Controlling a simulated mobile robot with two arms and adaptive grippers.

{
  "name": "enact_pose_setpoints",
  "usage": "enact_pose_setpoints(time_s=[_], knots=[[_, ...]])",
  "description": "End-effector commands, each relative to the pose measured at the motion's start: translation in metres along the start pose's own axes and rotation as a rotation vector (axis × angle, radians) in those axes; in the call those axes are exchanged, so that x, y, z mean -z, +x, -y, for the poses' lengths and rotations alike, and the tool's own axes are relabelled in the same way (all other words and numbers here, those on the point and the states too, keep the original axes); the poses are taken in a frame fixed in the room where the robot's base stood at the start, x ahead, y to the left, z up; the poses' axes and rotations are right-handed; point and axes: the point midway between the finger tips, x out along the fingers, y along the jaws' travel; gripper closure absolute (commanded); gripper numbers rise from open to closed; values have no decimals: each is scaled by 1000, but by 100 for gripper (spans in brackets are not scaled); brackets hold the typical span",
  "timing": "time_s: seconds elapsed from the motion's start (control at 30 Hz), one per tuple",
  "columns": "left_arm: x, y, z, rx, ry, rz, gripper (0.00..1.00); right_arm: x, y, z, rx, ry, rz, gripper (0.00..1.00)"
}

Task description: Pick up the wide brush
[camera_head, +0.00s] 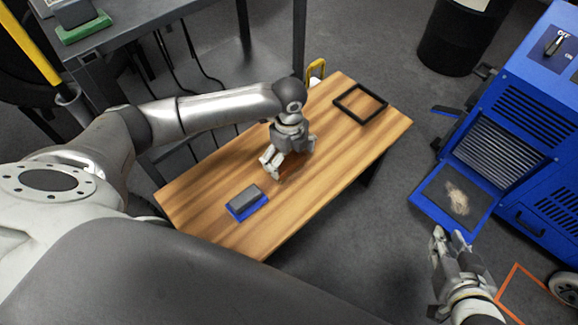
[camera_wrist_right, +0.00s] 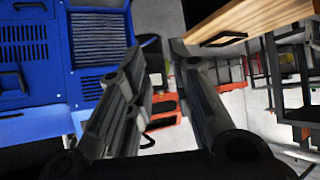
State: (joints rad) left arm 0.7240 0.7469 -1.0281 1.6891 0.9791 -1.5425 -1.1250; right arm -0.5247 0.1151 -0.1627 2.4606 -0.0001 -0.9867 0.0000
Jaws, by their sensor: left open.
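My left gripper (camera_head: 286,160) is open and points down over the middle of the wooden table. A reddish-brown thing (camera_head: 291,167) shows partly below and between its fingers; the fingers hide most of it, so I cannot tell whether it is the wide brush or whether they touch it. A blue block with a dark grey top (camera_head: 247,201) lies nearer on the table, apart from the gripper; I cannot tell whether it is a brush. My right gripper (camera_head: 452,243) is over the floor right of the table. In the right wrist view its fingers (camera_wrist_right: 158,65) are apart with nothing between them.
The wooden table (camera_head: 205,195) also bears a black square frame (camera_head: 360,103) at its far end. A blue machine (camera_head: 530,130) with an open flap stands at the right. A grey bench (camera_head: 130,35) stands behind left. A black bin (camera_head: 452,38) is at the back.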

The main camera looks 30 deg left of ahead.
Motion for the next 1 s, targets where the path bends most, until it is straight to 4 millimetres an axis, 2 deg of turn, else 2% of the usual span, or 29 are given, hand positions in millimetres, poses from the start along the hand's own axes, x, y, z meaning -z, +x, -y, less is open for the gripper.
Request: enact_pose_setpoints(time_s=[0.2,0.53,0.8,0.83,1.0], knots=[[0,15,0,0,0,0,0,26,4,4,9,-1,-135,79],[0,16,0,0,0,0,0,33,3,5,10,-1,-163,79],[0,16,0,0,0,0,33,33,3,5,10,-1,-162,79],[0,16,0,0,0,0,36,33,3,5,10,-1,-162,79],[0,16,0,0,0,0,36,32,4,5,10,-1,-161,79]])
